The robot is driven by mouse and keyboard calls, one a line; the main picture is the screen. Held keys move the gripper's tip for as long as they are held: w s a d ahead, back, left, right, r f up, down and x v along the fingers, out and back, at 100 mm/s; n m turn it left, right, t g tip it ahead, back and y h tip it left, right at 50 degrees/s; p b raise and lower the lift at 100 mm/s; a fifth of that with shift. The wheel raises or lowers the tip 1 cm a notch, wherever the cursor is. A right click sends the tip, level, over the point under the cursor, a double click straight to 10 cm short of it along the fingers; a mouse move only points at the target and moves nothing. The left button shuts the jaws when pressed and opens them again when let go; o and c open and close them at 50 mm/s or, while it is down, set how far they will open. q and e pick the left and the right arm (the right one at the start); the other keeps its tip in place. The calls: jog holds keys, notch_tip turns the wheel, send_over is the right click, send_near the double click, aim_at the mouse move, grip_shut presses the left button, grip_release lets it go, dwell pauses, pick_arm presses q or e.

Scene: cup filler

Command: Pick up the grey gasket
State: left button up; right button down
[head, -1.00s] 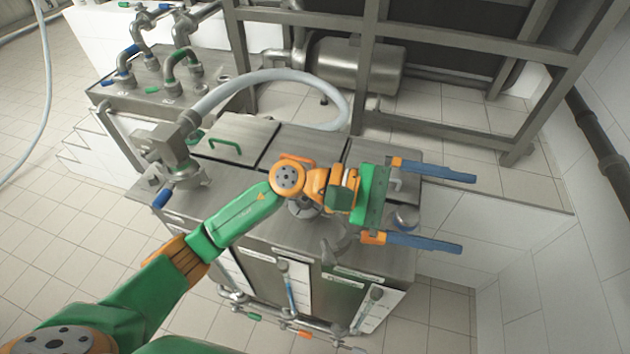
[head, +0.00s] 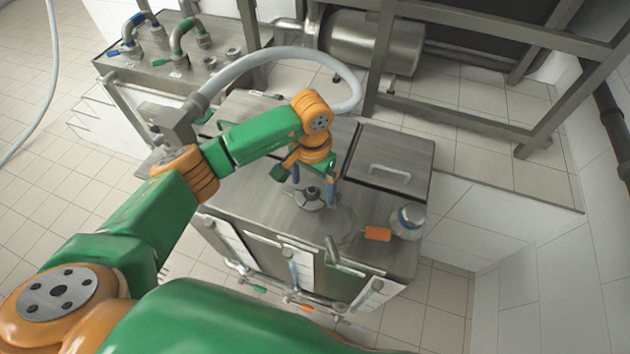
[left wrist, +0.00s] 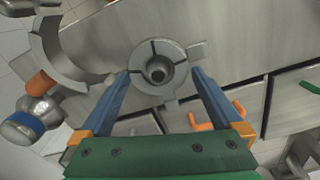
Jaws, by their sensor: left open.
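A round grey slotted piece with a dark centre hole, which looks like the grey gasket (head: 310,199), sits on the steel machine top. In the left wrist view the grey gasket (left wrist: 145,52) lies between and just beyond the fingertips. I cannot tell the gasket apart from the fitting it sits on. My left gripper (head: 313,184) points down over it, with its blue fingers apart and nothing seen between them. The left gripper also shows in the left wrist view (left wrist: 160,76). Whether the fingers touch the piece is not clear. My right gripper is not in view.
A lid with a pale handle (head: 390,174) lies behind. A thick grey hose (head: 270,60) arches behind the gripper.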

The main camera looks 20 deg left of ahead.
pick_arm(q)
jog(key=c, duration=1)
